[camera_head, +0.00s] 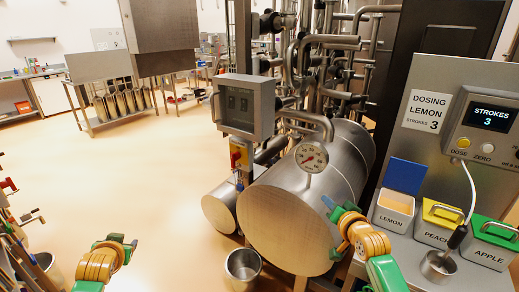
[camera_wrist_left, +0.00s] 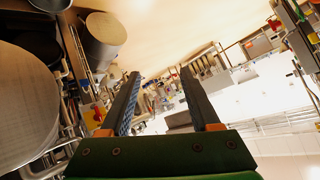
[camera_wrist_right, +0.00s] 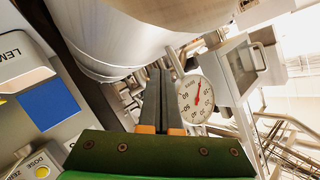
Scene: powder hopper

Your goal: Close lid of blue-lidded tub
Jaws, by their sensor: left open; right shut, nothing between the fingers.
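The blue-lidded tub (camera_head: 393,212), labelled LEMON, stands on the steel bench at the right of the head view. Its blue lid (camera_head: 405,175) is up, tilted back behind the tub, and pale contents show inside. The right wrist view shows the lid (camera_wrist_right: 48,103) and part of the tub (camera_wrist_right: 20,65) at its left edge. My right gripper (camera_head: 332,208) is shut and empty, left of the tub and apart from it, in front of the big steel tank; it also shows in its wrist view (camera_wrist_right: 160,75). My left gripper (camera_head: 124,240) is open and empty (camera_wrist_left: 160,78), far left over the floor.
A yellow-lidded PEACH tub (camera_head: 438,220) and a green-lidded APPLE tub (camera_head: 492,240) stand closed to the right. A scoop in a metal cup (camera_head: 438,265) is in front of them. The steel tank (camera_head: 290,215) with its dial gauge (camera_head: 311,156) lies left of the bench.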

